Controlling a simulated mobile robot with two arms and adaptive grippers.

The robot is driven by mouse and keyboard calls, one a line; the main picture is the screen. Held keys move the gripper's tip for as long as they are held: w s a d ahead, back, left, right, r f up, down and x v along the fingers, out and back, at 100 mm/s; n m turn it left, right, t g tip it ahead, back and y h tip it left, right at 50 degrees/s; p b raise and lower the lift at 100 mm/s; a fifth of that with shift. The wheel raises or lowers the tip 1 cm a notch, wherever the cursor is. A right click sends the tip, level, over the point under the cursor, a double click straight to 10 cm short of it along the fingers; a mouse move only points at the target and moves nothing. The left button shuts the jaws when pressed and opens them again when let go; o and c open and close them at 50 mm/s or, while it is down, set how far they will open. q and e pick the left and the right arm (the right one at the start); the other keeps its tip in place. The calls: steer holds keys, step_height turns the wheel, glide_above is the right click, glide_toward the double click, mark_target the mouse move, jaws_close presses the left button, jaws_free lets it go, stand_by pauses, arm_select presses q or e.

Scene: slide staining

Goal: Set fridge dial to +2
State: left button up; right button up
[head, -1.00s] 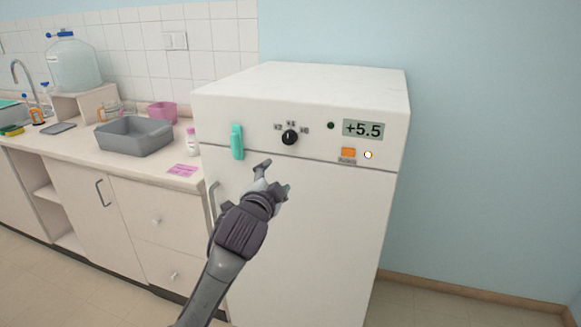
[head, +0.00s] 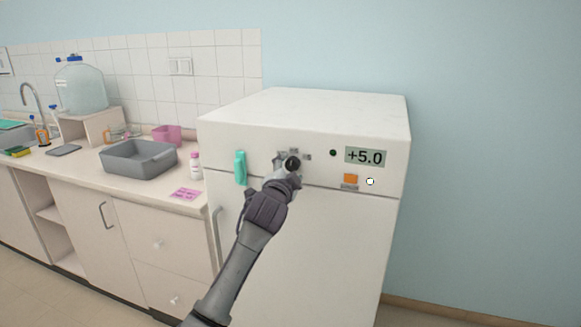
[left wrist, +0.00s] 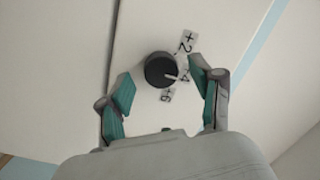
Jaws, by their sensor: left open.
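The fridge (head: 330,230) is white, with a black dial (head: 292,163) on its upper front panel. The dial also shows in the left wrist view (left wrist: 160,69), with labels +2, +4 and +6 beside it; its pale pointer mark points toward the +4 label (left wrist: 184,75). The display (head: 365,157) reads +5.0. My left gripper (head: 287,166) is at the dial in the head view. In the left wrist view its open teal-padded fingers (left wrist: 163,97) stand on either side of the dial, with a gap on both sides. My right gripper is not in view.
A teal item (head: 240,168) is on the fridge front left of the dial. An orange button (head: 350,178) and a white light (head: 370,181) sit below the display. A counter on the left holds a grey basin (head: 138,160) and a small bottle (head: 195,166).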

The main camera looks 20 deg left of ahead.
arm_select(q)
steer(key=shift+w, duration=0.5)
steer(key=c, duration=1.1)
steer(key=shift+c, duration=0.2)
